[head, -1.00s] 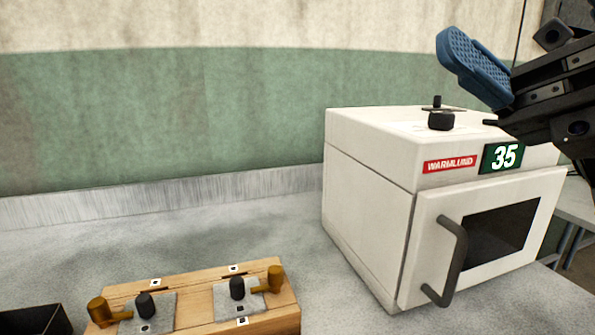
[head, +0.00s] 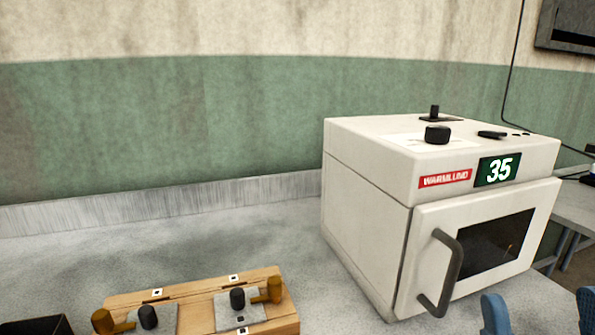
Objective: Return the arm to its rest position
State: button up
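My gripper (head: 541,312) shows only at the bottom right edge, as two blue fingertips in front of the white oven (head: 366,240). The fingertips stand well apart with nothing visible between them, so it is open. The rest of the gripper and my arm are out of view below the frame. The oven has a red WARMLUND label, a green display reading 35, and a closed door with a dark handle (head: 447,272) and window.
A wooden block (head: 190,289) with grey plates and black and brass knobs lies at the front left. A dark box (head: 38,326) is cut off at the bottom left corner. The grey counter (head: 240,233) is clear between the block and the oven.

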jog(key=s+d+f+m+g+h+p, duration=0.1)
jog(key=s+d+f+m+g+h, duration=0.1)
jog(key=s+f+g, duration=1.1)
jog(key=s+d+f+m, duration=0.1)
jog(key=s+f+m, duration=0.1)
jog(key=s+f, duration=0.4)
jog(key=shift+s+f+m+g+p, duration=0.2)
jog(key=shift+s+m+g+p, duration=0.15)
jog(key=shift+s, duration=0.95)
